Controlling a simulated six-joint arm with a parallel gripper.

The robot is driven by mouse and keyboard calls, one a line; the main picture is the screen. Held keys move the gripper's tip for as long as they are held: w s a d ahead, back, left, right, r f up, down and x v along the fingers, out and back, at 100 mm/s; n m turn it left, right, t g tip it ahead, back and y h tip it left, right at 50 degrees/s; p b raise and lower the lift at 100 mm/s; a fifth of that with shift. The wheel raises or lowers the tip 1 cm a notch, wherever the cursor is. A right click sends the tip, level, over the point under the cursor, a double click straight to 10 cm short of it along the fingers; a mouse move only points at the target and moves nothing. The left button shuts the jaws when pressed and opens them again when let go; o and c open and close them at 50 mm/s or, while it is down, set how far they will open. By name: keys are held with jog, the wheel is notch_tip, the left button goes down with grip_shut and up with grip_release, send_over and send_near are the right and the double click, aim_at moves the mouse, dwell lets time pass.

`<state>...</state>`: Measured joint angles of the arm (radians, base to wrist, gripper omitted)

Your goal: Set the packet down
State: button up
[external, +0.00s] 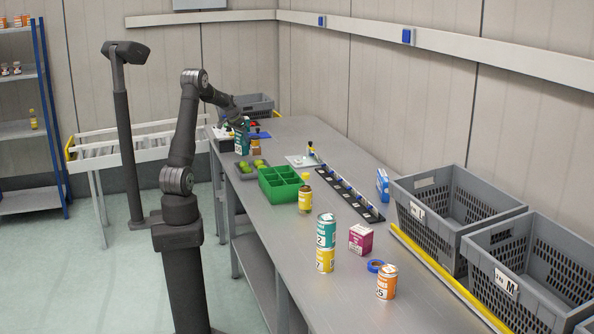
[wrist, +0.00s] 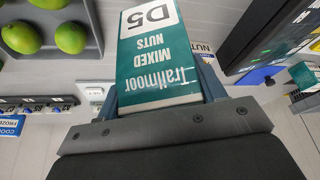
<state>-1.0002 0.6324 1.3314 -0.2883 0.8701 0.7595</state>
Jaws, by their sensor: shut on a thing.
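The teal packet with a white top panel reading D5 and "Trailmoor Mixed Nuts" (wrist: 155,55) fills the upper middle of the wrist view, its lettering upside down. My gripper (wrist: 160,88) is shut on it, with a finger at each side. In the external view the packet (external: 241,145) shows small at the far end of the grey table, under my gripper (external: 243,127). It looks upright and close to the tabletop. I cannot tell whether its base touches the table.
A grey tray of green limes (external: 241,175) and a green divided bin (external: 282,184) stand nearer on the table. Grey totes (external: 440,258) line the right edge. Bare tabletop (external: 280,140) lies right of the packet.

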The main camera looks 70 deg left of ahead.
aim_at(242, 143)
jog(key=shift+a+f, duration=0.15)
jog(key=shift+f, duration=1.9)
jog(key=shift+f, duration=0.2)
jog(key=o, duration=1.1)
jog(key=shift+c, duration=0.2)
jog(key=shift+r, duration=0.1)
jog(key=v, duration=1.2)
jog(key=shift+s+r, duration=0.15)
